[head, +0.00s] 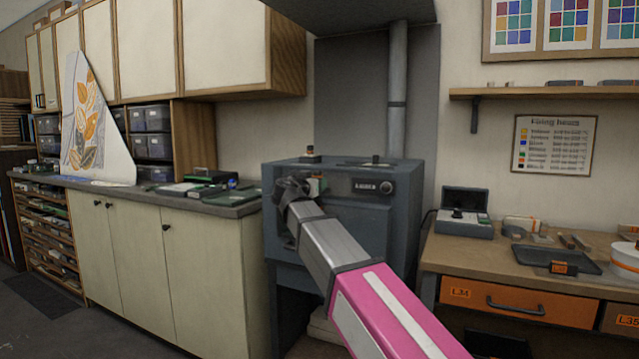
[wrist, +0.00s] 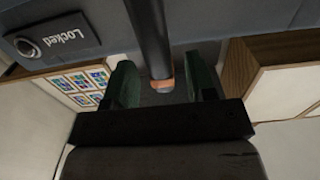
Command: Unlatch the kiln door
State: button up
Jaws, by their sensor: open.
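The kiln (head: 345,222) is a blue-grey box with a dark front, standing in the middle of the head view. Its front has a round knob (head: 387,187) beside a small label (head: 366,186). In the wrist view the label (wrist: 68,36) reads "Locked", next to the knob (wrist: 26,47). A dark latch bar (wrist: 148,35) with an orange tip (wrist: 162,84) reaches between the green fingers of my gripper (wrist: 160,72). My gripper is open, with a gap on both sides of the bar. In the head view my arm hides the bar and most of the gripper.
A cream cabinet (head: 170,268) with a grey counter stands left of the kiln. A wooden workbench (head: 450,252) with a dark tray (head: 556,260) and orange-fronted drawers stands right. A grey pipe (head: 397,85) rises behind the kiln. Wall cupboards (head: 225,45) hang upper left.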

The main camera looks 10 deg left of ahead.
jog(key=shift+x, duration=2)
grip_shut()
